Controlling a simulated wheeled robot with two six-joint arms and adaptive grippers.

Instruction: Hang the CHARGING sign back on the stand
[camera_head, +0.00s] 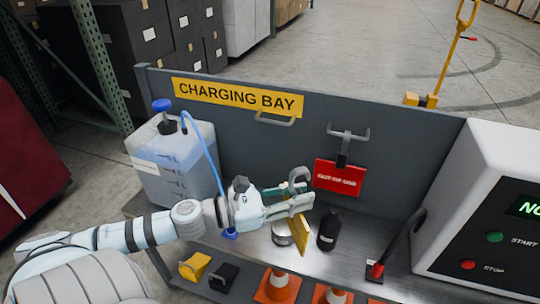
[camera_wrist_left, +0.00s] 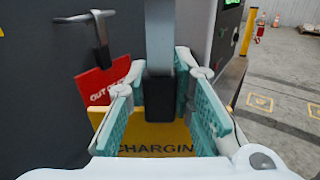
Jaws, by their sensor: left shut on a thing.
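The yellow CHARGING sign (camera_head: 302,237) hangs below my left gripper (camera_head: 302,198), nearly edge-on in the head view. A grey curved hook rises above the fingers. In the left wrist view my left gripper (camera_wrist_left: 165,100) is shut on the sign's dark block and grey stem, and the yellow plate (camera_wrist_left: 155,137) shows the letters CHARGIN. The grey stand panel (camera_head: 240,140) is behind the sign. An empty hook bar (camera_head: 275,119) sits under its CHARGING BAY label (camera_head: 238,97). The sign is apart from that bar, lower and to the right. My right gripper is out of view.
A red sign (camera_head: 339,177) hangs from the right hook (camera_head: 347,134), close to my gripper. A black bottle (camera_head: 328,230) and a tin (camera_head: 282,233) stand on the shelf. A jug (camera_head: 172,165) is left, a charger box (camera_head: 490,210) right.

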